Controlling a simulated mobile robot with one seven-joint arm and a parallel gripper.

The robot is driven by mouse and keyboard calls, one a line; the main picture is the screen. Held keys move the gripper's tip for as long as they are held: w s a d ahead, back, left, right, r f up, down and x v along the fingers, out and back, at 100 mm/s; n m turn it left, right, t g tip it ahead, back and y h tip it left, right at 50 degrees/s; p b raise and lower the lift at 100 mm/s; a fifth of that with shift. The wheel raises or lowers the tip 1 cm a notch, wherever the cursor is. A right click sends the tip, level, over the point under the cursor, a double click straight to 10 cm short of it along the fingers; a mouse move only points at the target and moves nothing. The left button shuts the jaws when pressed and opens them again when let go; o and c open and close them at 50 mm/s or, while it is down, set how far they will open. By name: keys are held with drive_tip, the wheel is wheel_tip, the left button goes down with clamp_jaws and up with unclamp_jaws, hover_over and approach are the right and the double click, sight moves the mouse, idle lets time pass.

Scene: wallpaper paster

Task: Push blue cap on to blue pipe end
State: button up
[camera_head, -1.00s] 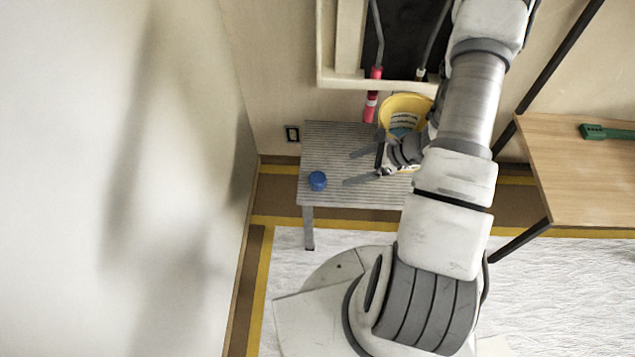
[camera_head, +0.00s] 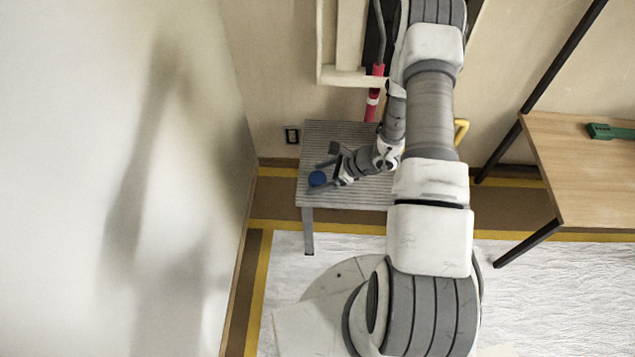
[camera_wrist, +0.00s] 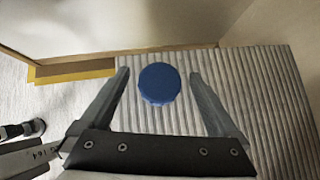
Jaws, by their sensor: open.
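The blue cap (camera_head: 317,179) sits near the left end of the grey slatted bench (camera_head: 345,133). My gripper (camera_head: 321,178) is open, with its fingers on either side of the cap. In the wrist view the cap (camera_wrist: 159,83) lies between the two fingertips of my gripper (camera_wrist: 160,75), with a gap to each finger. No blue pipe end can be made out.
A wooden table (camera_head: 570,180) with a green tool (camera_head: 612,132) stands at the right. The wall (camera_head: 235,110) is close to the bench's left end. A yellow bucket (camera_head: 461,129) is mostly hidden behind my arm. The slats right of the cap are clear.

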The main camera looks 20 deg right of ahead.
drive_tip(key=shift+w+a+f, duration=0.1)
drive_tip(key=shift+a+f, duration=0.05)
drive_tip(key=shift+c, duration=0.2)
drive_tip(key=c, duration=1.4)
